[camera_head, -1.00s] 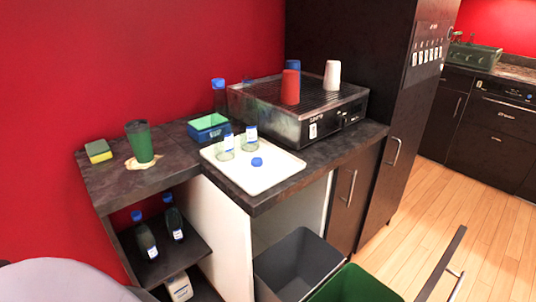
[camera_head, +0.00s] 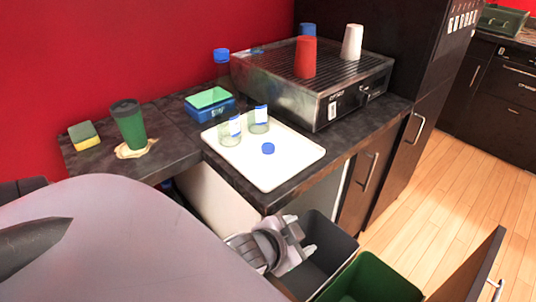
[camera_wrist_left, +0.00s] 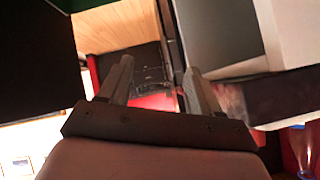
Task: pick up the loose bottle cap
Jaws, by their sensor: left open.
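The loose blue bottle cap (camera_head: 268,148) lies on the white tray (camera_head: 270,179) on the dark counter, apart from the two clear labelled bottles, the left one (camera_head: 231,132) and the right one (camera_head: 259,121). My left gripper (camera_head: 306,239) is low in front of the counter, beside the grey bin and below the tray's level, well short of the cap. In the left wrist view its two fingers (camera_wrist_left: 160,88) are apart with nothing between them. I cannot make out the cap in that view. My right gripper does not show.
A steel machine (camera_head: 330,80) bearing cups stands behind the tray. A blue-green box (camera_head: 209,112), a green cup (camera_head: 129,127) and a sponge (camera_head: 84,134) are to the left. A grey bin (camera_head: 338,248) and a green bin (camera_head: 370,280) stand below the counter edge.

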